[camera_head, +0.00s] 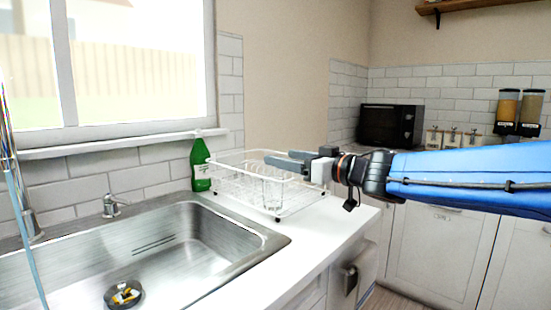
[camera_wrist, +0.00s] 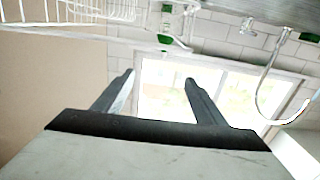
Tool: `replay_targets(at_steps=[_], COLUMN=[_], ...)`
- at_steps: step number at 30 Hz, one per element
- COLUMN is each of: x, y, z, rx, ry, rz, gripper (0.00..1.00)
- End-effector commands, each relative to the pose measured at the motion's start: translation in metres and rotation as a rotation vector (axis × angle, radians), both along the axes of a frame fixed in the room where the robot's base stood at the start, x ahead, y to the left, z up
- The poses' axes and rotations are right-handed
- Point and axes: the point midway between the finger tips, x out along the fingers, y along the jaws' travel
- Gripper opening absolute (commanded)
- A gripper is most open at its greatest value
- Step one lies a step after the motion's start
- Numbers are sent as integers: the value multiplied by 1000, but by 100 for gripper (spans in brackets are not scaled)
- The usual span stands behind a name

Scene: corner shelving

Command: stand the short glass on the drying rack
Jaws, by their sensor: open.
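The white wire drying rack (camera_head: 299,204) stands on the counter to the right of the sink. A clear short glass (camera_head: 272,188) shows through the wires and appears to stand upright inside the rack; its base is partly hidden by the wires. My gripper (camera_head: 283,160) is above the rack, pointing left, with its fingers over the rack's upper rim. In the wrist view my gripper (camera_wrist: 159,77) has its fingers spread with nothing between them.
A green bottle (camera_head: 200,165) stands behind the rack's left end by the wall. The steel sink (camera_head: 180,250) with its tap (camera_head: 28,215) lies to the left. A black oven (camera_head: 390,125) and dispensers (camera_head: 518,112) are at the back right. Bare counter lies before the rack.

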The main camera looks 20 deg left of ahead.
Motion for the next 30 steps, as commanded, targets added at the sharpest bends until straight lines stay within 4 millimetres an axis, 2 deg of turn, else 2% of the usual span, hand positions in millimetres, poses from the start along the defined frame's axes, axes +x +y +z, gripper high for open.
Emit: replay_targets(at_steps=[3,9,15,25,28,30], x=[-9,-20,-25,-23,-11,2], y=[-23,-50,-61,-68,-92,-122], z=[1,1,0,1,1,1], rx=[0,1,-1,1,-1,-7], ry=[-2,-1,-1,-4,-10,-16], rz=[-3,-2,-1,-22,-110,-217], gripper=[65,65,65,65,65,65])
